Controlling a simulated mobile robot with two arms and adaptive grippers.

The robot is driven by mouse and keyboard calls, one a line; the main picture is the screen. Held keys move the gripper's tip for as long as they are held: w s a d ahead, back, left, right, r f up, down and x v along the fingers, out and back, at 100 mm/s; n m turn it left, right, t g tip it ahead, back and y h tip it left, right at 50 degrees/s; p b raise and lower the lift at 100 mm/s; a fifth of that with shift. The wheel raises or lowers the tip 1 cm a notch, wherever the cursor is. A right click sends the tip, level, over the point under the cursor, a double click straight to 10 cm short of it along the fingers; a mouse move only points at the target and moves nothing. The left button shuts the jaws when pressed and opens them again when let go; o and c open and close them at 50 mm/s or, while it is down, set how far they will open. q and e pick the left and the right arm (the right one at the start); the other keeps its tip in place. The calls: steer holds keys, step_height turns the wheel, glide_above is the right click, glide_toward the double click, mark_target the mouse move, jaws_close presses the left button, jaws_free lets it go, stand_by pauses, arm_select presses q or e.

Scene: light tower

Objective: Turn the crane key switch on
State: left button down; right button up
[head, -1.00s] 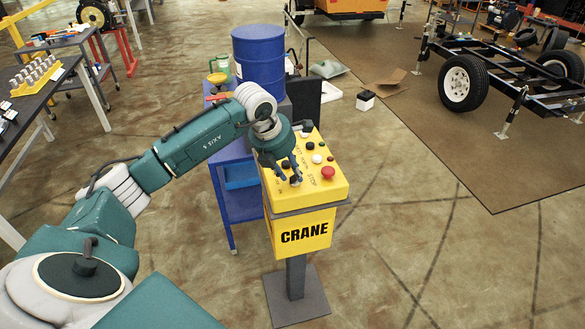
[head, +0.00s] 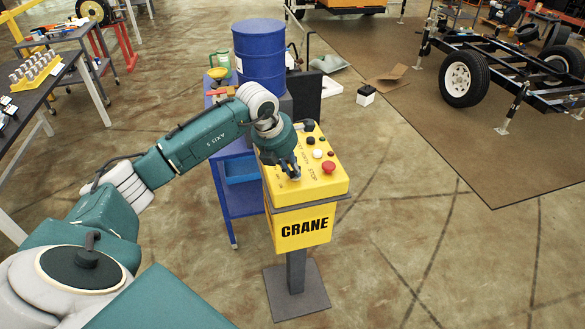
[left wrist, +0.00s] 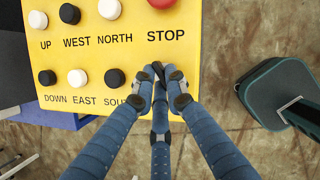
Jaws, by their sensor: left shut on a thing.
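The yellow crane control box (head: 322,186) stands on a grey post, with CRANE written on its front. Its sloped top shows in the left wrist view (left wrist: 190,55), with black and white buttons and labels. My left gripper (head: 295,174) is down at the box top. In the left wrist view its three blue fingers (left wrist: 160,76) meet below the STOP label, right of the lower button row. They are shut on a small dark part there, taken as the key switch; the fingers mostly hide it, so its turn position cannot be told. My right gripper is in neither view.
The red stop button (head: 329,167) is close to the right of my left gripper. A blue cart (head: 240,203) and blue drum (head: 260,58) stand behind and left of the box. Floor to the right is clear.

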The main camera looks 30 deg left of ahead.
arm_select(q)
steer(key=shift+w+a+f+m+h+b, duration=0.15)
steer(key=shift+m+h+b, duration=0.25)
steer(key=shift+m+b, duration=0.8)
steer(key=m+g+h+b, duration=0.1)
steer(key=m+b, duration=0.1)
steer(key=m, duration=0.1)
steer(key=shift+w, duration=0.15)
steer(key=m, duration=0.2)
steer(key=m+g+h+b, duration=0.1)
steer(key=shift+w+r+m, duration=0.15)
steer(key=shift+r+m, duration=0.1)
steer(key=shift+m, duration=0.15)
steer(key=shift+a+m+g+b, duration=0.1)
steer(key=shift+m+g+b, duration=0.25)
steer(key=shift+m, duration=0.75)
steer(key=shift+h, duration=0.3)
steer(key=c, duration=1.8)
jaws_free()
steer(key=shift+o, duration=0.2)
